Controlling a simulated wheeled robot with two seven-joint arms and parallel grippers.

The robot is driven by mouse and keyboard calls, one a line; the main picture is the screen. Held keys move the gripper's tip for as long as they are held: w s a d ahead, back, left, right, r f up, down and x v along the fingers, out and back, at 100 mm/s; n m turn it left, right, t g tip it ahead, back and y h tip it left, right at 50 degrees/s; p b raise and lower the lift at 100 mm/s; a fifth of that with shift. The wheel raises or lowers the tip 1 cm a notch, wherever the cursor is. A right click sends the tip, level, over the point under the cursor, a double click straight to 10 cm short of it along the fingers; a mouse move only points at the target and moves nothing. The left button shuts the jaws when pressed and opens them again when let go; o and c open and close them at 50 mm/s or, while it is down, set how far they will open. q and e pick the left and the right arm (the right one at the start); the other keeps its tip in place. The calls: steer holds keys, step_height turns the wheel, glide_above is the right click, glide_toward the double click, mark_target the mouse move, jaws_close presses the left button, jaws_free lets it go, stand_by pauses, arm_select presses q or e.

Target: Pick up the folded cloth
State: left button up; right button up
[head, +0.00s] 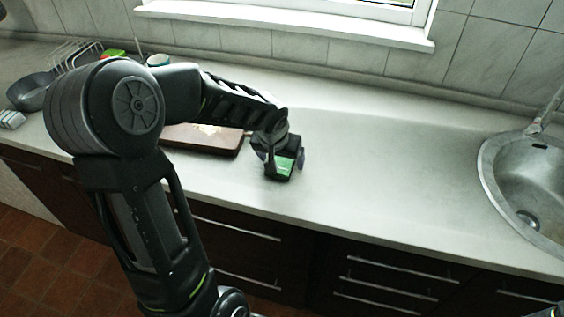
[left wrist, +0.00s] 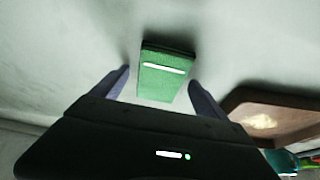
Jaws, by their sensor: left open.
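The folded cloth (head: 284,167) is green with a white stripe and lies on the counter. In the left wrist view the cloth (left wrist: 165,70) is between and just beyond the two fingers. My left gripper (head: 282,163) is over the cloth, pointing down, with its fingers on either side. In the left wrist view my left gripper (left wrist: 160,84) is open, with gaps between both fingers and the cloth.
A brown wooden board (head: 222,146) with pale crumbs or food lies left of the cloth. A dish rack (head: 77,55) and a grey pan (head: 31,92) stand at the far left. A round sink (head: 518,195) is at the right. The counter (head: 395,165) between cloth and sink is clear.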

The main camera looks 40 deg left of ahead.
arm_select(q)
steer(key=shift+f+b, duration=0.2)
steer(key=shift+b, duration=0.15)
steer(key=c, duration=1.5)
